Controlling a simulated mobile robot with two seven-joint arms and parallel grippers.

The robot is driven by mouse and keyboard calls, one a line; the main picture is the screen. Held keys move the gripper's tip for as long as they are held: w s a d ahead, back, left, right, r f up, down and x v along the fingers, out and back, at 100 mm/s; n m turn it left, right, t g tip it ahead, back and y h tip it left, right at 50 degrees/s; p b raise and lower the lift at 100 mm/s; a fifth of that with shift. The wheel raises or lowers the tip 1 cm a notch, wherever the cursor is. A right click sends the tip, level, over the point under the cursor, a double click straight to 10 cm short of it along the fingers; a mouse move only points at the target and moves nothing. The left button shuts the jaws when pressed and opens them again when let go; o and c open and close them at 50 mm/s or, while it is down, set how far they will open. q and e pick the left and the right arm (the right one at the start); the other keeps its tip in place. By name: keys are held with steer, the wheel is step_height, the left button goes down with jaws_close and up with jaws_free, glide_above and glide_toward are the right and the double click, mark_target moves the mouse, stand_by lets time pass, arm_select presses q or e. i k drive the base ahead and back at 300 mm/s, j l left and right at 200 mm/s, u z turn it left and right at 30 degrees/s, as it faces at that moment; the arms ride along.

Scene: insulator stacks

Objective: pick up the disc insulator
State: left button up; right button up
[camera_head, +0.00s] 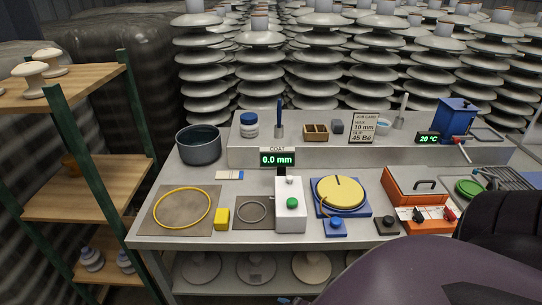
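Several disc-shaped insulators are in view, and I cannot tell which one the task means. A grey disc insulator (201,269), a second one (256,269) and a paler third one (311,266) sit in a row on the shelf under the workbench. Two cream insulators, a nearer one (31,77) and a farther one (49,60), stand on the top board of the left rack. Smaller grey-white insulators (91,259) stand on its bottom board. Neither gripper shows; a large dark purple part of mine covers the bottom right.
The workbench (245,229) carries a dark pot (198,146), a yellow ring (182,209), a white device with a green button (290,204), a round yellow pad (339,193) and an orange toolbox (416,188). Tall insulator stacks (318,60) crowd behind. The wooden rack (88,187) stands left.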

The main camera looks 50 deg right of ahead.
mark_target(253, 268)
steer(key=i+j+z, duration=0.2)
steer(key=z, duration=0.25)
steer(key=i+j+z, duration=0.1)
steer(key=j+z, duration=0.35)
steer(key=i+j+z, duration=0.1)
steer(key=j+z, duration=0.6)
steer(key=i+j, duration=0.05)
steer(key=j, duration=0.05)
